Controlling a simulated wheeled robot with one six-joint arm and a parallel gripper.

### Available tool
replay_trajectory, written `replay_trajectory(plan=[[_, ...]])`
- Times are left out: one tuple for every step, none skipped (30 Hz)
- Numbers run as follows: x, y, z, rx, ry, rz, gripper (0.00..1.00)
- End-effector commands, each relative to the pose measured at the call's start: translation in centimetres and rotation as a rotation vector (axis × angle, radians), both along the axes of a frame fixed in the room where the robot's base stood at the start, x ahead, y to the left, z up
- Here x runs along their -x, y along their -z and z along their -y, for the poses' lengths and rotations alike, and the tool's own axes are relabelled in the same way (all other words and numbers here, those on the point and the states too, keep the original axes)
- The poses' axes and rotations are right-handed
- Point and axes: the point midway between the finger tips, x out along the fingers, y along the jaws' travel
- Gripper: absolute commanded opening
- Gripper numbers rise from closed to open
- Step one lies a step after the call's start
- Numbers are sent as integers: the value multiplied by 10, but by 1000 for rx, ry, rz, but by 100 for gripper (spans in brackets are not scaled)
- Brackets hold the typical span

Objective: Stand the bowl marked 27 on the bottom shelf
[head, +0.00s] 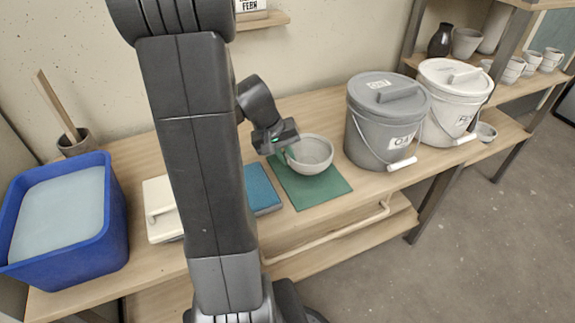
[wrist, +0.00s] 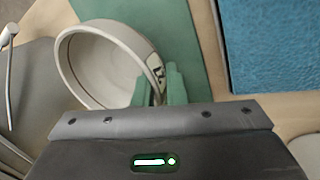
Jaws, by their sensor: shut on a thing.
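A pale grey-white bowl (head: 311,153) is on or just above a green mat (head: 322,187) on the bench; I cannot tell if it touches. My gripper (head: 284,152) is at its left rim in the head view. In the wrist view the same bowl (wrist: 95,66) shows its open inside, and the green fingers of my gripper (wrist: 168,84) are shut on its wall. A dark mark on a label shows by the fingers, too partial to read. A shelf unit at the right has a lower shelf (head: 505,138) with a small bowl (head: 485,132) on it.
A grey lidded bucket (head: 368,130) and a white lidded bucket (head: 447,113) stand right of the mat. A blue tub (head: 112,225) is at the left. A blue slab (head: 262,187) lies beside the mat. Cups and a dark vase (head: 440,41) occupy the upper shelf.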

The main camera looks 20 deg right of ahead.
Motion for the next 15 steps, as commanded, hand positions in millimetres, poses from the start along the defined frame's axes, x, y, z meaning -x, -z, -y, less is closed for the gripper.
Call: replay_trajectory(plan=[[1, 11, 0, -1, 0, -3, 0], [0, 15, 0, 0, 0, -3, 0], [0, 21, 0, 0, -1, -4, 0], [0, 24, 0, 0, -1, -3, 0], [0, 27, 0, 1, -1, -1, 0], [0, 27, 0, 1, 0, 0, 0], [0, 27, 0, 0, 0, 0, 0], [0, 26, 0, 0, 0, 1, 0], [0, 26, 0, 0, 0, 1, 0], [0, 26, 0, 0, 0, 1, 0], [0, 26, 0, 0, 0, 1, 0], [0, 26, 0, 0, 0, 1, 0], [0, 27, 0, 0, 0, 1, 0], [0, 28, 0, 0, 0, 1, 0], [0, 29, 0, 0, 0, 1, 0]])
